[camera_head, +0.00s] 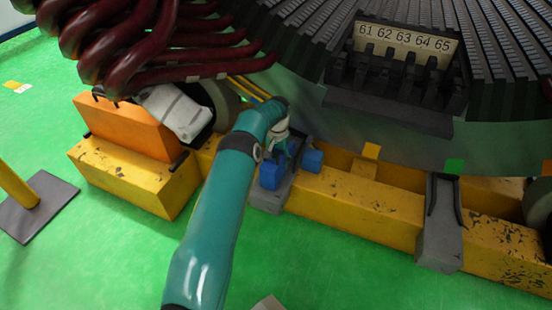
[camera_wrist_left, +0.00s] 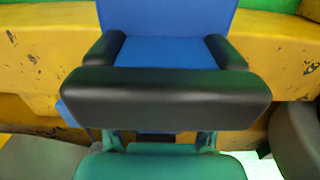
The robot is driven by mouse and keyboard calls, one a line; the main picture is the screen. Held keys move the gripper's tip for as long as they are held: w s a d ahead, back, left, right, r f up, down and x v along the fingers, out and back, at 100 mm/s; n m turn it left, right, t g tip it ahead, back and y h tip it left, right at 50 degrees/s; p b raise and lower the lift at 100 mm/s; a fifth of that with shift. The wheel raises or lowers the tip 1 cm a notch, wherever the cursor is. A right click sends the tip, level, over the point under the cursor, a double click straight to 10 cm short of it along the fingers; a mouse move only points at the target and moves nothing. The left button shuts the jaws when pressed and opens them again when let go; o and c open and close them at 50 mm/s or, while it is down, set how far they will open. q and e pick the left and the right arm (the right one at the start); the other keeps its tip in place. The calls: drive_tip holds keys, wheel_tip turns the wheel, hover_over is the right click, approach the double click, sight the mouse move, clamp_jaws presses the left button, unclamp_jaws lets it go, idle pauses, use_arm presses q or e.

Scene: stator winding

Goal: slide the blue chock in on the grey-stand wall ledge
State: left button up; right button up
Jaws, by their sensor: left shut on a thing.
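The blue chock (camera_head: 270,177) is at the yellow beam in the head view, partly hidden by my left gripper (camera_head: 283,152). A blue part (camera_head: 312,160) also shows to the gripper's right; I cannot tell if it is the same piece. In the left wrist view the chock (camera_wrist_left: 170,50) fills the upper middle, with a black U-shaped handle (camera_wrist_left: 165,97) in front. My left gripper (camera_wrist_left: 160,145) is shut on that handle; its fingertips are mostly hidden. The grey stand (camera_head: 268,202) is just under the chock. Its wall ledge and any contact are hidden. My right gripper is not in view.
A yellow beam (camera_head: 350,208) runs along the stator's foot. An orange block (camera_head: 125,130) and dark red coils (camera_head: 110,45) are at left. The green floor in front is mostly clear.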

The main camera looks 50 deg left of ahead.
use_arm(q)
drive_tip(key=shift+f, duration=0.2)
drive_tip(key=o, duration=1.4)
drive_tip(key=shift+c, duration=0.2)
drive_tip(key=shift+f, duration=0.15)
